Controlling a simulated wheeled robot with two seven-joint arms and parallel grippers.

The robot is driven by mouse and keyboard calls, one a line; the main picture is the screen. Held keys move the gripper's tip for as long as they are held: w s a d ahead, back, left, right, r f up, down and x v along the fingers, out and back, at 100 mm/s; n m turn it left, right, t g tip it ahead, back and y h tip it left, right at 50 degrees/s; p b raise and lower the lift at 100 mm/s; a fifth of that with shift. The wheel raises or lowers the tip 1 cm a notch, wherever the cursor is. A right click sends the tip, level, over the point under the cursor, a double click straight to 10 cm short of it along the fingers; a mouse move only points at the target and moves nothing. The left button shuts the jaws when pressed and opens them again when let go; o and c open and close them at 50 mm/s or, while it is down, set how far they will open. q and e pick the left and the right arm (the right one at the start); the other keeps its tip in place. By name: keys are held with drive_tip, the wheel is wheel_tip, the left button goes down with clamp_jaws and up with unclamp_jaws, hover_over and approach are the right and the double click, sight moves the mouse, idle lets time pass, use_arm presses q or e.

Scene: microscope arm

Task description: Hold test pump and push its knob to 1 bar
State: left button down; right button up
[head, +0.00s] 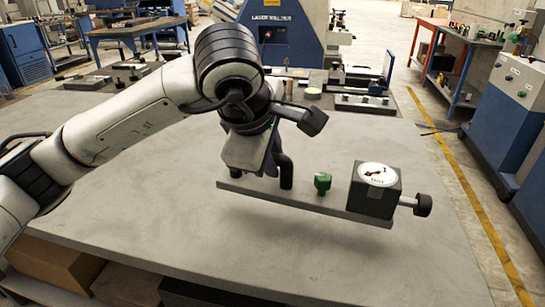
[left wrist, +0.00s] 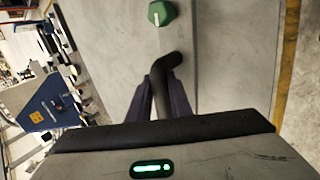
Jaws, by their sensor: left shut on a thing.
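The test pump is a flat grey bar (head: 235,187) with a black bent handle (head: 287,172), a green knob (head: 323,182) and a dark gauge box (head: 372,200). The box has a white dial (head: 377,174); its dark needle seems to point left, but the scale is too small to read. A black push knob (head: 423,205) sits on a short metal rod right of the box. My left gripper (head: 271,168) is shut on the handle; in the left wrist view its dark fingers flank the handle (left wrist: 170,65). My right gripper is not in view.
The pump is over a large grey table (head: 140,215), mostly clear in front and to the left. Dark fixtures (head: 365,102) stand at its back edge. A blue machine (head: 285,38) is behind, and a blue-grey cabinet (head: 510,95) stands beyond the right edge.

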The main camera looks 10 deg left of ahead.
sight(274, 180)
use_arm(q)
drive_tip(key=shift+f+b, duration=0.85)
drive_tip(key=shift+f, duration=0.05)
drive_tip(key=shift+f+b, duration=1.3)
drive_tip(key=shift+f, duration=0.05)
drive_tip(key=shift+f+b, duration=0.8)
drive_tip(key=shift+f, duration=0.1)
drive_tip(key=shift+f+b, duration=0.4)
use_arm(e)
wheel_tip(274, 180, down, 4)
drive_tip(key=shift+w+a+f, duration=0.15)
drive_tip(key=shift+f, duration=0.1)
use_arm(q)
drive_tip(key=shift+f, duration=0.15)
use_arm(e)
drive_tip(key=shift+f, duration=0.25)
use_arm(q)
drive_tip(key=shift+f+b, duration=0.25)
drive_tip(key=shift+b, duration=0.1)
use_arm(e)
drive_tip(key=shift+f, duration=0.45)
use_arm(q)
drive_tip(key=shift+f, duration=0.15)
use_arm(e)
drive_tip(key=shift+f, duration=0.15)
